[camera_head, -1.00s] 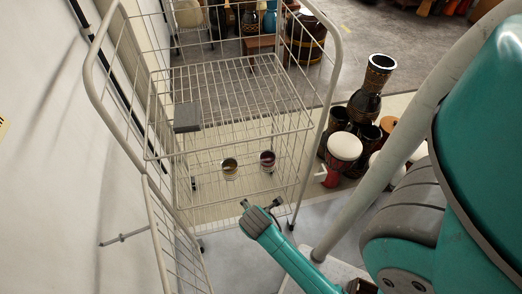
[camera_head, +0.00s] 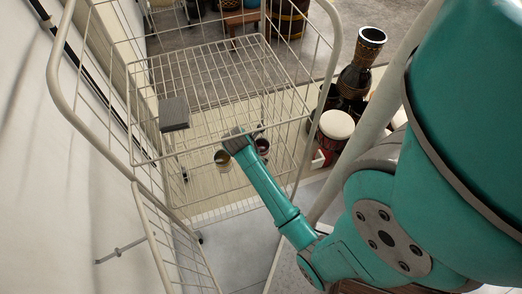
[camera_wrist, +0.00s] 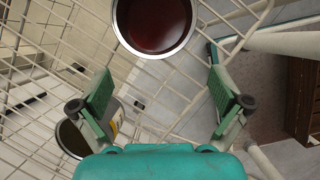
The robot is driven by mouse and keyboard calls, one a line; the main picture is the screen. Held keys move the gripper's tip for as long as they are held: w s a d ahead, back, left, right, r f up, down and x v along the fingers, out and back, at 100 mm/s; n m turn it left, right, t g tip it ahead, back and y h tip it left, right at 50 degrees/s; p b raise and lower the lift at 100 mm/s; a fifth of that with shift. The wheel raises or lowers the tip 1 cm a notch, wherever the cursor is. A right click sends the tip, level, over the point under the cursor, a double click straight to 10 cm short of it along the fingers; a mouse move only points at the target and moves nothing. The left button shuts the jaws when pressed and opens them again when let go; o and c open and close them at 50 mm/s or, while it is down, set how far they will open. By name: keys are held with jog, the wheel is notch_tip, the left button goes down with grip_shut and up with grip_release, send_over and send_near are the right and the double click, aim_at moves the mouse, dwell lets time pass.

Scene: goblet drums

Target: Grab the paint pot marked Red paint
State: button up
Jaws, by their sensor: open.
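A paint pot with dark red paint (camera_wrist: 155,25) and a pale rim is at the top middle of the wrist view, cut off by the frame edge. In the head view this pot (camera_head: 262,146) seems to be the right one of two on the wire trolley's lower shelf. The second pot (camera_head: 222,157) is on the left there; in the wrist view this pot (camera_wrist: 72,140) is at lower left, partly behind my gripper. No label can be read. My gripper (camera_wrist: 160,75) is open and empty, with the red paint ahead of its fingers. My gripper (camera_head: 236,138) also shows in the head view.
The wire trolley (camera_head: 325,95) has an upper shelf above the pots and wire sides. A grey block (camera_head: 174,113) is at its left. Goblet drums (camera_head: 335,125) stand to the right. A white wall (camera_head: 60,190) runs along the left.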

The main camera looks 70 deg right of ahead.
send_over(261, 145)
jog(key=s+a, duration=0.1)
jog(key=a, duration=0.2)
jog(key=shift+s, duration=0.1)
jog(key=shift+d+f, duration=0.1)
jog(key=shift+f, duration=0.45)
jog(key=c, duration=1.4)
jog(key=shift+r, duration=0.15)
